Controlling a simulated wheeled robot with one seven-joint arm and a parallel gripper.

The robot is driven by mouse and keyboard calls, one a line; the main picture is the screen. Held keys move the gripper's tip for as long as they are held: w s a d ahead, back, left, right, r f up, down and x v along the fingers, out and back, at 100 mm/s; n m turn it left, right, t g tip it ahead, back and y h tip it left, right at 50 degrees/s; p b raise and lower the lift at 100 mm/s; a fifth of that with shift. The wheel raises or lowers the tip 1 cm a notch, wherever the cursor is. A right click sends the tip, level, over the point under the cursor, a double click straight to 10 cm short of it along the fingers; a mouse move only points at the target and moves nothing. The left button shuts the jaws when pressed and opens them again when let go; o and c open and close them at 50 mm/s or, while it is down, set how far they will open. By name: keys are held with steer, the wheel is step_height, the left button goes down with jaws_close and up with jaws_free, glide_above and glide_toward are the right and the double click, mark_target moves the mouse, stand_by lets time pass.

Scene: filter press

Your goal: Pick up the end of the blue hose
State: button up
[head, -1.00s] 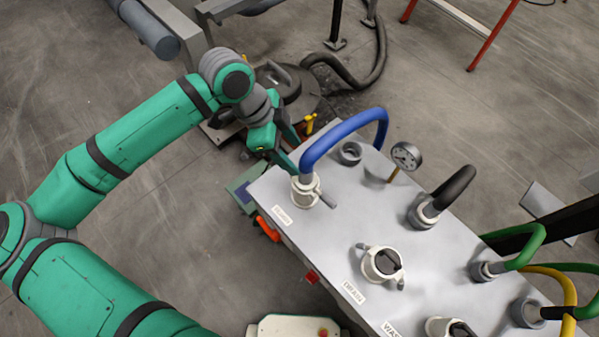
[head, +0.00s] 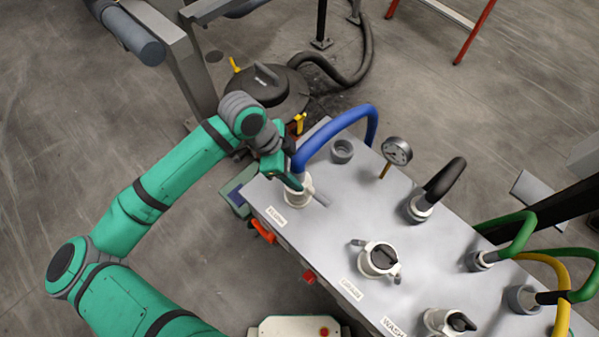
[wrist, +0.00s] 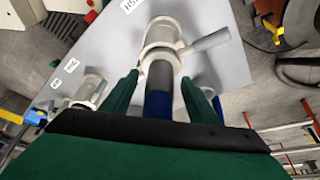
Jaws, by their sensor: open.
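The blue hose (head: 338,133) arches over the far left end of the grey panel (head: 330,240). Its near end sits in a white lever coupling (head: 298,191) beside a label. In the wrist view the hose's grey end piece (wrist: 159,76) stands in the white coupling (wrist: 162,40), whose lever points right. My gripper (wrist: 168,88) is open, with its green fingers on either side of the hose end. Contact between fingers and hose cannot be made out. In the head view my gripper (head: 285,170) is at the hose just above the coupling, partly hiding it.
A pressure gauge (head: 397,152) and an open grey port (head: 342,151) stand near the hose. A dark round-lidded vessel (head: 268,88) stands behind my wrist.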

mark_target(299, 155)
steer(key=shift+d+f, duration=0.2)
steer(key=shift+f, duration=0.25)
steer(key=c, duration=1.4)
steer(key=shift+o, duration=0.2)
steer(key=shift+r, duration=0.15)
steer(key=shift+r, duration=4.9)
steer(key=shift+w, duration=0.1)
